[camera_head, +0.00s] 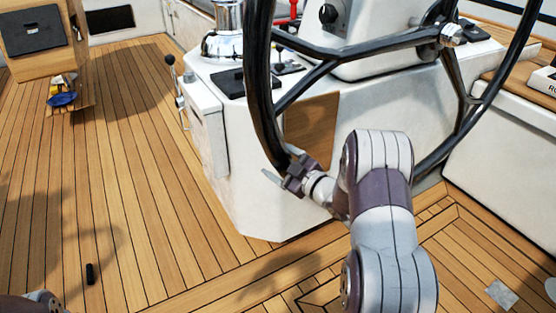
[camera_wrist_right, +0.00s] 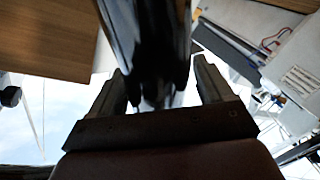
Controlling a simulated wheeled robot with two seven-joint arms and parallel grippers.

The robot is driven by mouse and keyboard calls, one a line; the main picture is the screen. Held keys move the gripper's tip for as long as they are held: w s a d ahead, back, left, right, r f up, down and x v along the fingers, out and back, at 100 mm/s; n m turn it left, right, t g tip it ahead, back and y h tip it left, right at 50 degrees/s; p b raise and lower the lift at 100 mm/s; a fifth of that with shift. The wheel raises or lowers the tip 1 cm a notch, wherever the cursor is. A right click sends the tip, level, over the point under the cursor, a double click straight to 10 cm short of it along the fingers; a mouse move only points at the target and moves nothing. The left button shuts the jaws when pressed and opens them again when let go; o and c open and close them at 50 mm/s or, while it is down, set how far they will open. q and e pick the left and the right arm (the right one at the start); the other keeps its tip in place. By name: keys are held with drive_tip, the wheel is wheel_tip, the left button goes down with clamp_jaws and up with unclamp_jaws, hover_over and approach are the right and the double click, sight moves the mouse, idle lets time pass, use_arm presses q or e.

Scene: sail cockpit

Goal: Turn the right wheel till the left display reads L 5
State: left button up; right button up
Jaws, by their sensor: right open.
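The right wheel is a large black-rimmed steering wheel (camera_head: 262,85) with dark spokes, standing in front of the white pedestal in the head view. My right gripper (camera_head: 288,178) is at the lower left part of its rim. In the right wrist view the black rim (camera_wrist_right: 150,50) passes between the two fingers of my right gripper (camera_wrist_right: 162,85), which stand apart on either side of it. I cannot tell whether a finger touches the rim. No display reading is visible. Only a bit of my left arm shows at the lower left corner; its gripper is out of view.
A white pedestal (camera_head: 225,150) stands behind the wheel, with a chrome winch (camera_head: 223,35) and a small lever (camera_head: 171,65) on its left. A small black object (camera_head: 90,274) lies on the teak deck (camera_head: 120,160). A white bench (camera_head: 510,130) is at the right. The left deck is mostly clear.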

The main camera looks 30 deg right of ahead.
drive_tip(key=p+v, duration=0.3)
drive_tip(key=v, duration=0.9)
drive_tip(key=shift+w, duration=0.1)
